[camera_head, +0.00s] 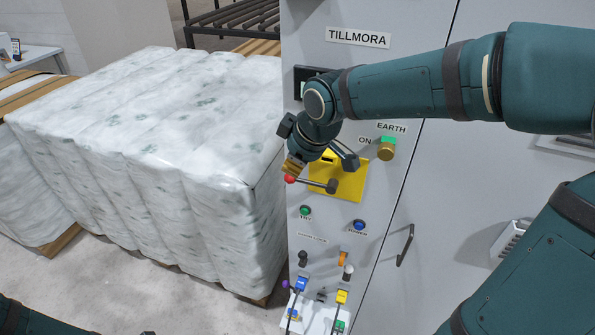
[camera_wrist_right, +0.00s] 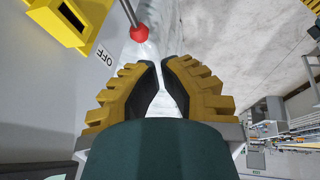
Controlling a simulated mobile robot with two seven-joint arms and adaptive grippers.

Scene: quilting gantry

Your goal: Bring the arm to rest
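My right arm comes in from the right across the front of the grey cabinet. In the head view its gripper (camera_head: 293,167) is just above the red knob (camera_head: 290,180) of a lever on the yellow switch plate (camera_head: 349,187). The lever lies nearly level, pointing left. In the right wrist view the yellow-padded fingers (camera_wrist_right: 160,66) are close together with a narrow gap and nothing between them. The red knob (camera_wrist_right: 139,33) is beyond the fingertips, outside the grip. An OFF label (camera_wrist_right: 105,57) shows beside the yellow plate.
The grey cabinet (camera_head: 420,190) has buttons, a brass-coloured EARTH fitting (camera_head: 387,152) and plugs with cables below the switch. A large wrapped quilted stack (camera_head: 150,140) stands close on the left. Bare floor (camera_head: 110,280) lies in front of the stack.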

